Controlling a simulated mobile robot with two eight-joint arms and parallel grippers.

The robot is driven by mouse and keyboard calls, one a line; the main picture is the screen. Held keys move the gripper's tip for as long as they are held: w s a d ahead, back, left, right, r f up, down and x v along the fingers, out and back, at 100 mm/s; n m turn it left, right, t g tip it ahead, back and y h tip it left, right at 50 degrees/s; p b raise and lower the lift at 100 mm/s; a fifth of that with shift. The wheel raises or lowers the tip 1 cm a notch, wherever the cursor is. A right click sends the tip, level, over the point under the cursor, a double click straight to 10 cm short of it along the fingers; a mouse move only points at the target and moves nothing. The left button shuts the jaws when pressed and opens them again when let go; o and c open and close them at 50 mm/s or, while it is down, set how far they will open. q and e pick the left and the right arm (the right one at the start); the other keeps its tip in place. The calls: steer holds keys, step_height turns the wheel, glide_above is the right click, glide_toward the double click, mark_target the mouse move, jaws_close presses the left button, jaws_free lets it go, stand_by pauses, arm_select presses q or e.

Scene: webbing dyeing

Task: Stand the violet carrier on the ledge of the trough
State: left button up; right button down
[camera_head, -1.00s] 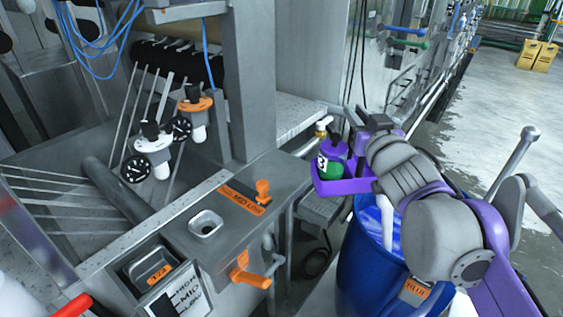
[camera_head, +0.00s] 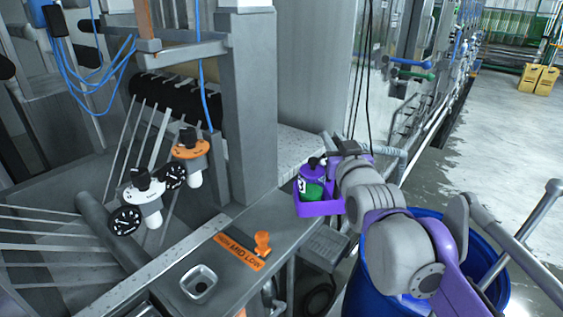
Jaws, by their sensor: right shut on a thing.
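The violet carrier (camera_head: 318,209) is a small open tray, and it holds a bottle (camera_head: 311,182) with a dark top, a violet upper part and a green lower part. My right gripper (camera_head: 340,165) is at the carrier's right side, shut on it. The carrier looks roughly level. In the picture it lies by the right end of the trough's speckled grey ledge (camera_head: 292,150); I cannot tell whether it touches the ledge. My arm partly hides the gripper's fingers. My left gripper is not in view.
A grey post (camera_head: 252,110) rises left of the carrier. A panel with an orange lever (camera_head: 263,243) is in front. A blue barrel (camera_head: 370,290) stands below my right arm. Dial valves (camera_head: 143,195) and taut strips are at left. Some ledge beside the post is bare.

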steer(key=w+a+b, duration=0.1)
steer(key=w+a, duration=0.7)
steer(key=a, duration=0.3)
step_height(320, 180, down, 12)
steer(key=shift+w+a+r, duration=0.25)
steer(key=shift+a, duration=0.05)
stand_by(0.4)
steer(key=c, duration=1.2)
jaws_free()
steer(key=shift+f, duration=0.2)
steer(key=shift+c, duration=0.2)
steer(key=o, duration=0.4)
steer(key=shift+r, duration=0.1)
steer(key=shift+o, duration=0.2)
